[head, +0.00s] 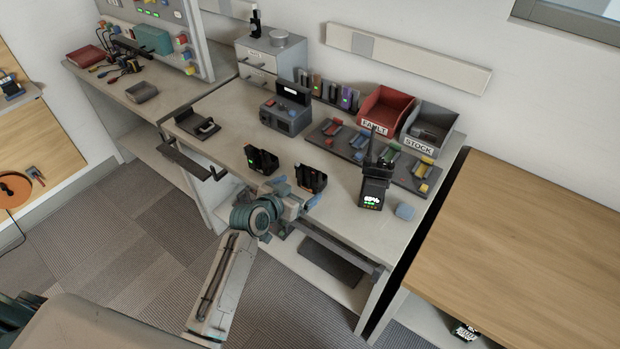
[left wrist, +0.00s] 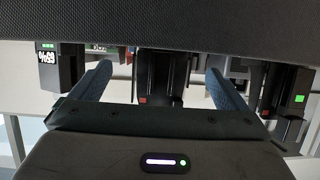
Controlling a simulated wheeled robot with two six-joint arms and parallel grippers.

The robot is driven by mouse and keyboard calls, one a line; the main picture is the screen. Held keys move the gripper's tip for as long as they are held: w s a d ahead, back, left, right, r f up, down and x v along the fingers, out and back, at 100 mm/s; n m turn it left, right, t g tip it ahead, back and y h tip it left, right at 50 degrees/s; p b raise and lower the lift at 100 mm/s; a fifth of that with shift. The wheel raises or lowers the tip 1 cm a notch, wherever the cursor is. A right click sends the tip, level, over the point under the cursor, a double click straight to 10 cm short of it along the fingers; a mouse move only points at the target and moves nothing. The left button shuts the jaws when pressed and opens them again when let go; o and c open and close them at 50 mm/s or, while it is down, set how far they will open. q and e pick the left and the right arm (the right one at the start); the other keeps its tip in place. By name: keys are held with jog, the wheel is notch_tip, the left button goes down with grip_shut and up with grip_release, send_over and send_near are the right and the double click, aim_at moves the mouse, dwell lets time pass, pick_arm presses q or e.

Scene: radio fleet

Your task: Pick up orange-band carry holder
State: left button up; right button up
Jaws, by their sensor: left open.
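A black carry holder (head: 313,180) with small orange-red marks stands near the bench's front edge. In the left wrist view this dark holder (left wrist: 160,75) shows a red square and sits in line with the gap between my fingers. My left gripper (head: 295,192) is open, with blue fingers, just in front of the holder at the bench edge. The fingers appear either side of it in the left wrist view, with no visible grip. Another black holder (head: 262,160) with a green light stands to its left. My right gripper is not in view.
Behind are a dark grey charger unit (head: 286,117), a tray of coloured parts, a red FAULT bin (head: 385,108) and a grey STOCK bin (head: 430,125).

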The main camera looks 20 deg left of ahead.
aim_at(306, 183)
pick_arm(q)
jog(key=shift+p+x, duration=0.6)
jog(key=shift+x, duration=1.65)
jog(key=shift+a, duration=0.15)
jog(key=c, duration=1.1)
